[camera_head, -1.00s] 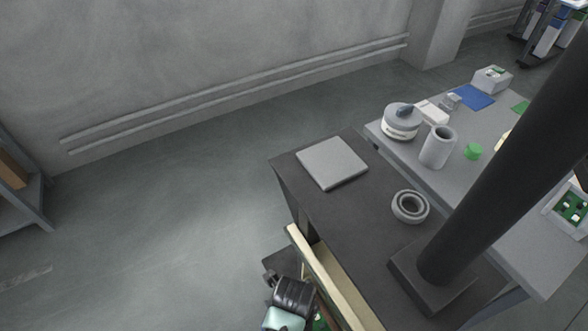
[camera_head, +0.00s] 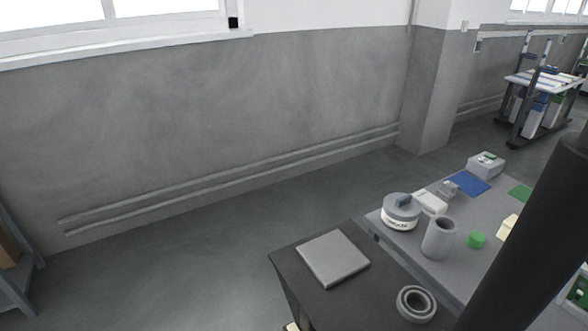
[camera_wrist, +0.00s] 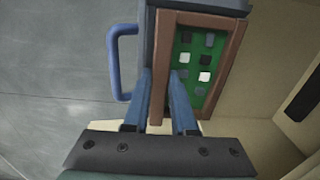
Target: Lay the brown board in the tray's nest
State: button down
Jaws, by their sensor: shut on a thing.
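In the wrist view, the brown board (camera_wrist: 161,62) shows as a brown frame around a green face with several black, grey and white small parts. My gripper (camera_wrist: 161,78) is shut on its left brown edge, one blue finger on each side. A dark slate-blue rim, likely the tray (camera_wrist: 146,30), runs along the board's left and top sides, with a blue loop handle (camera_wrist: 114,62) at its left. I cannot tell whether the board rests in the nest or is above it. The lower part of the board is partly hidden by my gripper. The head view does not show my gripper.
A cream wall and floor of a drawer-like box (camera_wrist: 262,60) lie to the right in the wrist view. In the head view, a dark table (camera_head: 290,262) carries a grey plate (camera_head: 333,257) and a grey ring (camera_head: 416,303). A grey bench with a cylinder (camera_head: 438,239) stands behind.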

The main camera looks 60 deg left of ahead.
jog(key=shift+f, duration=0.75)
dwell(0.5)
jog(key=shift+c, duration=0.8)
grip_release()
jog(key=shift+r+p, duration=1.15)
jog(key=shift+p, duration=0.1)
notch_tip(320, 180, up, 5)
jog(key=p, duration=0.5)
jog(key=shift+f, duration=0.1)
dwell(0.5)
